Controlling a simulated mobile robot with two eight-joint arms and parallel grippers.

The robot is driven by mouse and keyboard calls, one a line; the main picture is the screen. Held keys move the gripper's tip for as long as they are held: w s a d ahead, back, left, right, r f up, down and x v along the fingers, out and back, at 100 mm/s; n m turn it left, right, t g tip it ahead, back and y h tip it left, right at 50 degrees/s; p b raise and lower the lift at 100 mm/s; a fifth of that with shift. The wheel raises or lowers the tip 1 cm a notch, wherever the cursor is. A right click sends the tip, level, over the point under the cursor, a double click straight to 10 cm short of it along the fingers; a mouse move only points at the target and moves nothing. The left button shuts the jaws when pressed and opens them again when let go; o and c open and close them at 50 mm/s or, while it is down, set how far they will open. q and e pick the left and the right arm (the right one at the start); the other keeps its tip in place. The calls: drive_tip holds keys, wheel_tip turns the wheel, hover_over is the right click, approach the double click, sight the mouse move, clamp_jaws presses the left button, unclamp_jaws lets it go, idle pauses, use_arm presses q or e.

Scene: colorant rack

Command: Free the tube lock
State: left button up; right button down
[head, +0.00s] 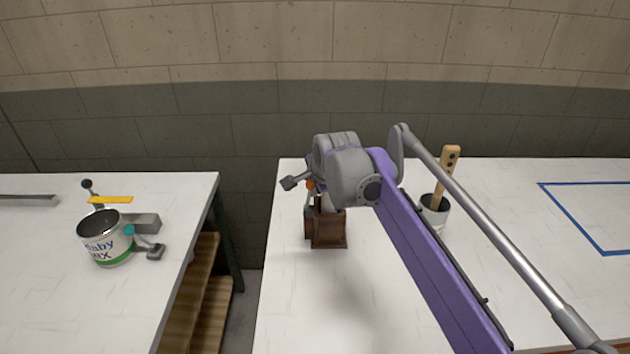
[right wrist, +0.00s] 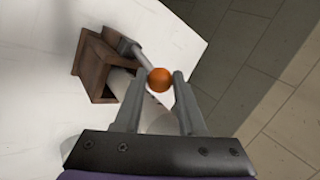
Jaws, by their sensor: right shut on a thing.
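The tube lock shows in the right wrist view as a grey rod ending in an orange ball knob (right wrist: 159,79). The rod runs from a grey part beside a brown wooden holder (right wrist: 98,68), and a pale tube (right wrist: 125,83) lies along the holder. My right gripper (right wrist: 160,86) is shut on the orange knob, with one finger on each side of it. In the head view the orange knob (head: 310,184) shows only partly beside my right wrist, above the brown holder (head: 329,233) on the right table. My wrist hides the fingertips and much of the tube there. My left gripper is not in view.
A cup with a wooden-handled brush (head: 447,170) stands right of my arm. A blue-outlined area (head: 595,222) marks the right table (head: 400,310). A gap separates it from the left table (head: 40,300), which holds a paint can (head: 103,250) and a yellow bar (head: 110,199).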

use_arm(q)
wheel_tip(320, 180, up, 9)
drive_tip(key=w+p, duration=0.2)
drive_tip(key=p, duration=0.5)
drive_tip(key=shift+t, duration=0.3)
use_arm(e)
drive_tip(key=a+f+n+h, duration=0.1)
drive_tip(key=a+n+h, duration=0.2)
drive_tip(key=a+h, duration=0.4)
drive_tip(key=shift+a+f, duration=0.15)
drive_tip(key=shift+f, duration=0.05)
drive_tip(key=c, duration=0.5)
unclamp_jaws()
drive_tip(key=shift+f, duration=0.1)
drive_tip(key=v, duration=1)
drive_tip(key=shift+s+a, duration=0.3)
drive_tip(key=shift+s, duration=0.05)
